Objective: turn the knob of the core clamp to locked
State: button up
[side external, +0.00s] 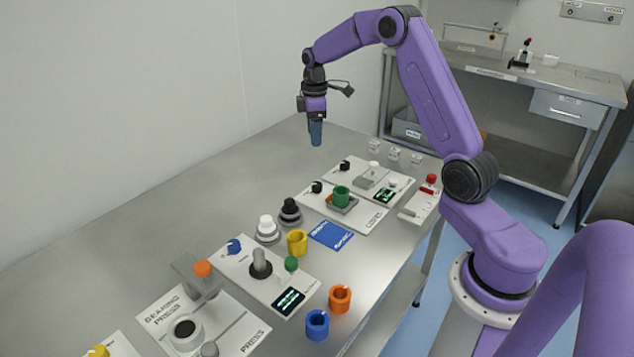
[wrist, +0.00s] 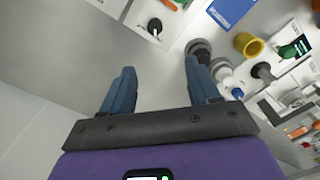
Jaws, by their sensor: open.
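My gripper (side external: 316,134) is open and empty, pointing down, high above the back part of the bench in the side view. Its two blue fingers also frame bare bench in the wrist view (wrist: 160,70). A small black knob (side external: 317,187) sits on a white panel (side external: 367,222) with a green cup; in the wrist view the black knob (wrist: 154,27) shows ahead of the fingertips. A second black knob (side external: 345,166) is on the farther panel, and a blue knob (side external: 234,245) is on a nearer panel. Labels are too small to tell which is the core clamp's.
Black-topped (side external: 290,210) and white-topped (side external: 266,228) grey pieces, a yellow ring (side external: 297,242) and a blue booklet (side external: 331,234) lie nearer. Orange (side external: 340,298) and blue (side external: 317,324) rings stand in front. The bench's left side is clear.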

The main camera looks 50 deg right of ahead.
aim_at(317, 184)
jog(key=f, duration=1.1)
jog(key=d+f, duration=0.1)
jog(key=f, duration=0.5)
jog(key=shift+w+d+f, duration=0.1)
jog(key=shift+f, duration=0.25)
jog(key=c, duration=1)
